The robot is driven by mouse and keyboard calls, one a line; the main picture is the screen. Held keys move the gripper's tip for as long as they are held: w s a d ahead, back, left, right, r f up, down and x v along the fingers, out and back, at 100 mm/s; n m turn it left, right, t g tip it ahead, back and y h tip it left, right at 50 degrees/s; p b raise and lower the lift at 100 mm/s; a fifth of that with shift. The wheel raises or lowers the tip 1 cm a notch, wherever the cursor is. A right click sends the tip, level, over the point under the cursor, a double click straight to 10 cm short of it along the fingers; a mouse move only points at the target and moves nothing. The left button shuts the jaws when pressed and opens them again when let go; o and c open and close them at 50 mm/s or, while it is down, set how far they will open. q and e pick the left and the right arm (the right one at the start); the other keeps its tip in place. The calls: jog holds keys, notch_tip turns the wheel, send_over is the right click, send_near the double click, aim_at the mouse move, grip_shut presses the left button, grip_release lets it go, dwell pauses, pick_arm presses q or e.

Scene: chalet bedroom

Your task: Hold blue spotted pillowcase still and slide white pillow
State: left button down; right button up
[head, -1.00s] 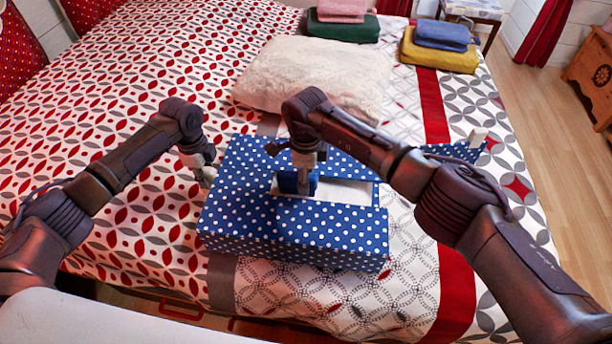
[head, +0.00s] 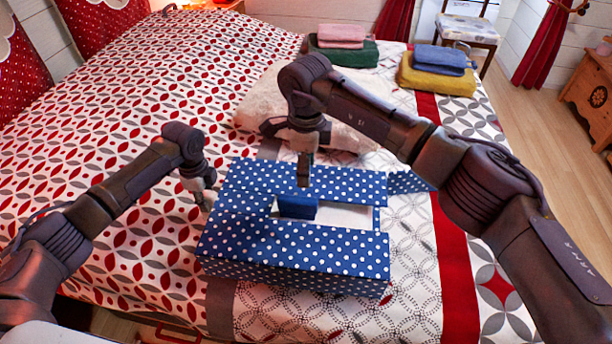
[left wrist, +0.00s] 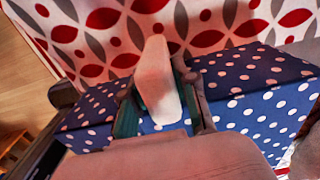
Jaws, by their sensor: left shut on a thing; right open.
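The blue spotted pillowcase (head: 290,245) looks like a box on the bed, with a rectangular opening in its top. A plain blue block (head: 298,208) and a white surface (head: 345,217) show in the opening. The white pillow (head: 262,103) is fluffy and lies flat behind it, partly hidden by my right arm. My left gripper (head: 205,200) is at the pillowcase's left side; in the left wrist view it is shut on a pale tab (left wrist: 157,78) beside the spotted cloth. My right gripper (head: 304,180) is open and empty above the pillowcase, just behind the blue block.
Folded pink and green towels (head: 343,50) lie at the back of the bed, with blue and yellow ones (head: 438,68) to their right. A chair (head: 468,30) and a wooden cabinet (head: 590,90) stand beyond. The patterned bed is clear at left.

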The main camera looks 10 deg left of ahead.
pick_arm(q)
jog(key=c, duration=0.8)
grip_release()
notch_tip(320, 180, up, 12)
jog(key=shift+f, duration=0.15)
